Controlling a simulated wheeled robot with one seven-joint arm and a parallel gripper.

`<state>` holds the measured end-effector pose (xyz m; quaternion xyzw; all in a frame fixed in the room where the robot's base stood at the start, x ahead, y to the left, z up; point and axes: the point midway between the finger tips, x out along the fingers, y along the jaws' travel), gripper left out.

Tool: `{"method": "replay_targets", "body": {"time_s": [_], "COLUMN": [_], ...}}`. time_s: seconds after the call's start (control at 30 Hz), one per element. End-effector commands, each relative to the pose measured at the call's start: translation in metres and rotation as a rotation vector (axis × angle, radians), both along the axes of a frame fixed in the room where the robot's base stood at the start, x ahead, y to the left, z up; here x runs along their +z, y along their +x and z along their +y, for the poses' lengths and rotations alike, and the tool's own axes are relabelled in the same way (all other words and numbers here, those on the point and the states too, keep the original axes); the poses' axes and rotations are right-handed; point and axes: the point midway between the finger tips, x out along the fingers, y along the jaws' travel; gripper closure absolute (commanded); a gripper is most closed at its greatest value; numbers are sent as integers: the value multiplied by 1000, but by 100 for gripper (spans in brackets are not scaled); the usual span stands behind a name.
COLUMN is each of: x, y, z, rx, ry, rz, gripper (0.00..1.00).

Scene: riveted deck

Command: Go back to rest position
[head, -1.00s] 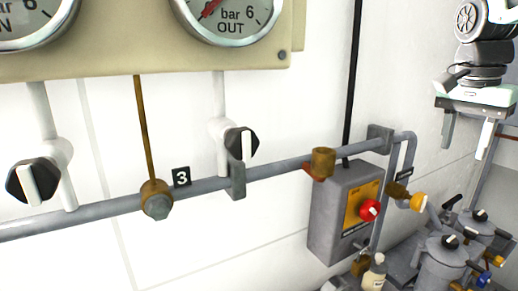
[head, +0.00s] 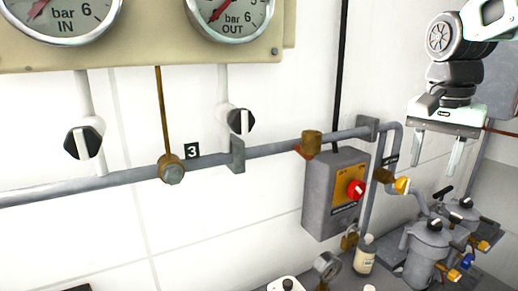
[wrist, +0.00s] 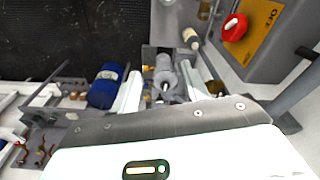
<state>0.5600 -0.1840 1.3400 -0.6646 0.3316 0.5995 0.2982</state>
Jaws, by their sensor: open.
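My gripper (head: 434,157) hangs at the upper right of the head view, with its two fingers pointing down and spread apart. It is open and nothing shows between the fingers. In the head view it appears in front of the white wall, right of the grey switch box (head: 337,192) and above the grey filter housings (head: 428,250). In the wrist view the two pale fingers flank a grey fitting well beyond them. The switch box with its red knob (wrist: 235,27) is at the upper right there.
A grey pipe (head: 270,149) runs along the wall under a panel with two gauges (head: 232,12). Black-and-white valve knobs (head: 241,121) stick out below it. A small bottle (head: 365,255) stands below the switch box. The wrist view shows a blue cylinder (wrist: 104,88) and dark deck (wrist: 65,35).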

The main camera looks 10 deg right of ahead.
Motion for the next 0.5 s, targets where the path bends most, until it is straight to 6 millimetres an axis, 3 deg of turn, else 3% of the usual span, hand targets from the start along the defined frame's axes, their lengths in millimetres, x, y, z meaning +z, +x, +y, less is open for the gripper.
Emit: {"method": "replay_targets", "body": {"time_s": [0.27, 0.37, 0.5], "x": [-56, -87, -138], "y": [-12, -31, -82], "z": [88, 133, 197], "rx": [409, 644, 1045], "ry": [28, 41, 57], "rz": [23, 34, 54], "gripper": [55, 55, 55]}}
